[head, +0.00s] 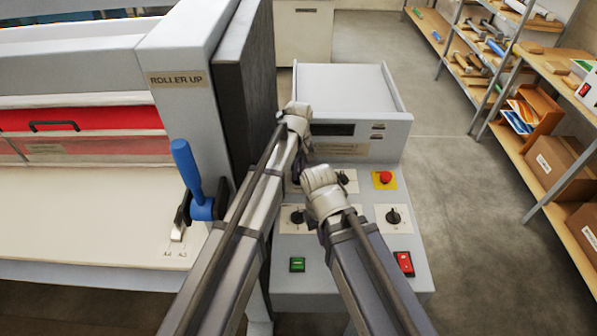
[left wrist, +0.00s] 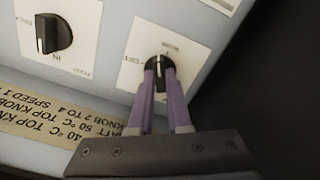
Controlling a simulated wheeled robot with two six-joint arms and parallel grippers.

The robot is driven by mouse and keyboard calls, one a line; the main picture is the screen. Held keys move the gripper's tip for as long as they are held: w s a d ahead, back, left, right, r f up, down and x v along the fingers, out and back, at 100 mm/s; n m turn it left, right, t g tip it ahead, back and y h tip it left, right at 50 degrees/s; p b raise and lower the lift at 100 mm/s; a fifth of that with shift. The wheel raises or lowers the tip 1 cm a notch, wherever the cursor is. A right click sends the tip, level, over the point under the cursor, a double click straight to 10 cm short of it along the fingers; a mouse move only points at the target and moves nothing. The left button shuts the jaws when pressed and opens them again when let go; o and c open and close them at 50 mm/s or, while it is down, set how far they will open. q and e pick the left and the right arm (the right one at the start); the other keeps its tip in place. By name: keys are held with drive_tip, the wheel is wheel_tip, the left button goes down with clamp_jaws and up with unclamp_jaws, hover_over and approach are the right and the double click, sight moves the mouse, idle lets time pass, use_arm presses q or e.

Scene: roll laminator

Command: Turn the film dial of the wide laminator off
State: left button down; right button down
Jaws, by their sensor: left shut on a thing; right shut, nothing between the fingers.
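The wide laminator (head: 85,205) is on the left, with its control panel (head: 345,262) to the right of it. My left gripper (left wrist: 160,80) is shut on a black dial with a white pointer line (left wrist: 160,87), one finger on each side of it. The dial's plate (left wrist: 188,45) has small print too blurred to read. In the head view my left gripper (head: 297,165) is over the upper left of the panel, and my arm hides most of that dial. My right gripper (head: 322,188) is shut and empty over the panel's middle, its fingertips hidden.
Other black dials sit close by: one beside it in the left wrist view (left wrist: 52,35), one at the panel's right (head: 393,216). A red button (head: 385,178), a green switch (head: 297,264) and a red switch (head: 404,263) are on the panel. A blue lever (head: 187,170) stands left.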

use_arm(q)
drive_tip(key=n, duration=0.6)
drive_tip(key=shift+n, duration=0.3)
drive_tip(key=n, duration=0.5)
drive_tip(key=shift+n, duration=0.4)
drive_tip(key=c, duration=0.9)
unclamp_jaws()
drive_tip(key=shift+o, duration=0.2)
drive_tip(key=shift+r, duration=0.1)
use_arm(e)
drive_tip(key=shift+r, duration=0.1)
use_arm(q)
wheel_tip(320, 180, up, 8)
drive_tip(key=p, duration=0.8)
drive_tip(key=shift+f, duration=0.2)
use_arm(e)
wheel_tip(320, 180, up, 8)
drive_tip(key=shift+f, duration=0.2)
